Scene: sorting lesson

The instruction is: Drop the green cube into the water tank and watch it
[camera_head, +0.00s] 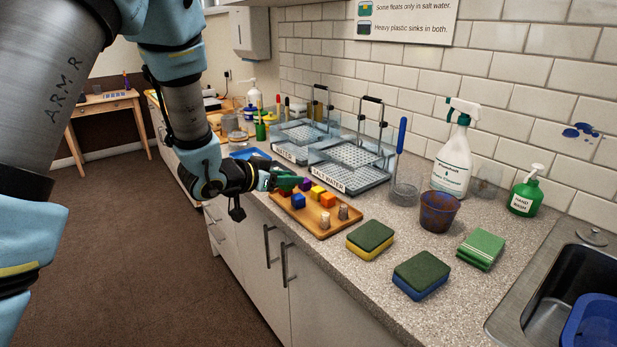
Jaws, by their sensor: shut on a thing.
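My gripper (272,180) is over the left back edge of the wooden tray, low above the worktop. It is shut on a small green thing, which I take for the green cube (286,182); the fingers hide much of its outline. Two clear tanks with wire-handled racks stand behind the tray. The nearer tank (345,178) is labelled SALT WATER. The farther tank (291,152) has a label too small to read surely; it looks like the water tank. My gripper is outside both tanks, to their front left.
The wooden tray (318,230) holds purple, yellow, orange, red and blue cubes and metal pieces. A blue-handled tool in a glass (404,190), a brown cup (438,212) and a spray bottle (452,165) stand right of the tanks. Sponges (370,238) lie in front; the sink is at right.

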